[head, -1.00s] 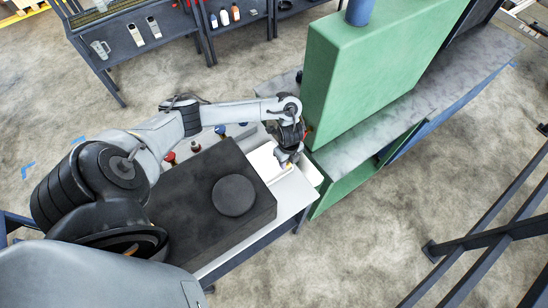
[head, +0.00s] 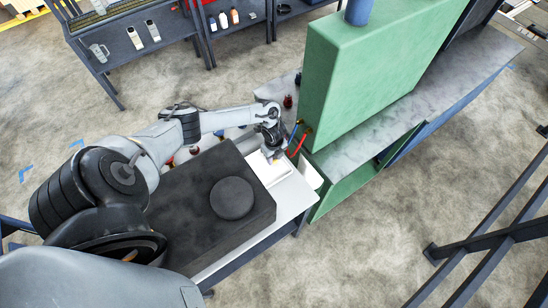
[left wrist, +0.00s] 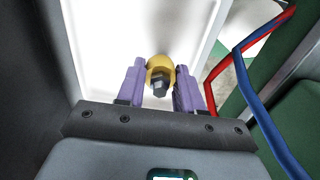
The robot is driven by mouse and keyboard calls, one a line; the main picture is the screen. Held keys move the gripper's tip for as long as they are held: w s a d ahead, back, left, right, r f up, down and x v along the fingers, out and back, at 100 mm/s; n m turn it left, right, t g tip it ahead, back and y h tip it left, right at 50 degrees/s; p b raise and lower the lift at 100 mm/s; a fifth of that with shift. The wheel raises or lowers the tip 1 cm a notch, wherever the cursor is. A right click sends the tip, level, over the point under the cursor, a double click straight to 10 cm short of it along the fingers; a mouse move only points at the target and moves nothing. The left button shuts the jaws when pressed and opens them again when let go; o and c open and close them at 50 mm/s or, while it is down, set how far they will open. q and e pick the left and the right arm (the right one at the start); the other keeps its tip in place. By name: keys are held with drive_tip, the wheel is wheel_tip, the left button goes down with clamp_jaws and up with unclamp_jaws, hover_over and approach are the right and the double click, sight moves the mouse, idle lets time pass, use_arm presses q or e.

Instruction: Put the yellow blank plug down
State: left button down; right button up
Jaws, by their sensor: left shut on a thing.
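The yellow blank plug (left wrist: 158,66) with a dark hex end shows in the left wrist view between the purple fingers of my left gripper (left wrist: 160,84). The fingers are shut on its sides. Behind the plug is a white tray (left wrist: 112,30) with a raised rim. In the head view my left gripper (head: 273,153) is over the far part of the white tray (head: 279,176), and the plug is only a small yellow spot. I cannot tell whether the plug touches the tray floor. My right gripper is not in view.
A tall green cabinet (head: 365,75) stands right of the tray. A red hose (head: 298,146) and a blue hose (left wrist: 257,95) run close to the right of my left gripper. A black block with a round disc (head: 233,197) lies left of the tray.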

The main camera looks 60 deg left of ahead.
use_arm(q)
drive_tip(key=shift+a+f, duration=0.1)
drive_tip(key=shift+f, duration=0.2)
drive_tip(key=c, duration=0.7)
unclamp_jaws()
drive_tip(key=shift+c, duration=0.2)
drive_tip(key=shift+r, duration=0.1)
